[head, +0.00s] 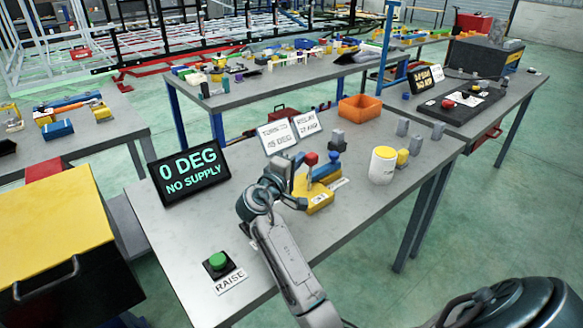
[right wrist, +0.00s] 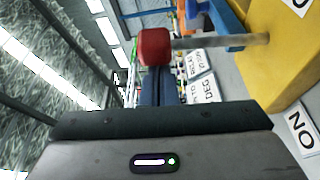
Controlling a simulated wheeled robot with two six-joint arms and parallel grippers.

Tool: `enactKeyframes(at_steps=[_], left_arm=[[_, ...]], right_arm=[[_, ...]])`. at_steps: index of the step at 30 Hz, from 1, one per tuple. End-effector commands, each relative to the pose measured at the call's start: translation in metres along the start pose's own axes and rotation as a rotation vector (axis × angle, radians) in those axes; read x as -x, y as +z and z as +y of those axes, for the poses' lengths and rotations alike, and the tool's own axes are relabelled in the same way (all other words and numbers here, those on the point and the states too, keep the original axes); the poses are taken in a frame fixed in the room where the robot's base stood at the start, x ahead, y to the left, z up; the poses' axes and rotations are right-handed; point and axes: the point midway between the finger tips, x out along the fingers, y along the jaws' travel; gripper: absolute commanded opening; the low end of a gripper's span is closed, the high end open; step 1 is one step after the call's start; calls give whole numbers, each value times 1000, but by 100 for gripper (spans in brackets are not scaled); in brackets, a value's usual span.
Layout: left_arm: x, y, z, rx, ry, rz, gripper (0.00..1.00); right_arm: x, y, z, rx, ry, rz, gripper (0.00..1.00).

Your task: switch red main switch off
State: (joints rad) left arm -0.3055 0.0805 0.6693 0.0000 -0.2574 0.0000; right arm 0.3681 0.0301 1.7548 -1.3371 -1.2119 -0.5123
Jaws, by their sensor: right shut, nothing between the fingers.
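A yellow block (head: 318,201) stands on the near grey table, with a red-capped lever (head: 311,158) and a blue-capped lever (head: 334,156) on it. In the right wrist view the red cap (right wrist: 154,47) sits on a metal rod that runs to the yellow block (right wrist: 285,50). My right gripper (head: 287,168) is left of the red cap. Its dark fingers (right wrist: 160,86) are shut and empty, with the cap just beyond the tips in that picture; contact cannot be told. A label (right wrist: 301,131) reads "NO" or "ON". My left gripper is not in view.
A display (head: 187,172) reads "0 DEG NO SUPPLY". A green button (head: 217,260) is labelled RAISE. White signs (head: 290,132), an orange bin (head: 360,108) and a white-and-yellow cylinder (head: 382,164) stand around the block. The table's front left is mostly clear.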

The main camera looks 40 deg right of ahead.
Motion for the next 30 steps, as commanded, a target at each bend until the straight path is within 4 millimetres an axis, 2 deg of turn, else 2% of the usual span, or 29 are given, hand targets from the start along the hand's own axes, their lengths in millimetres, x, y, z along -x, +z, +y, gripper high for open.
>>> enactKeyframes(at_steps=[1, 6, 14, 21, 30], left_arm=[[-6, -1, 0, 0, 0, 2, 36], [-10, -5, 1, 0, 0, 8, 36], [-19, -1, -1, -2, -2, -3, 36], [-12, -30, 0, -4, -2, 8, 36], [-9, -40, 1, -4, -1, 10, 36]], right_arm=[[2, 6, -3, -25, 10, -1, 0], [7, 21, 0, -18, 7, -1, 0], [12, 34, -1, -54, 19, -1, 0], [14, 41, -1, -118, 41, -1, 0], [15, 43, -2, -138, 47, -3, 0]])
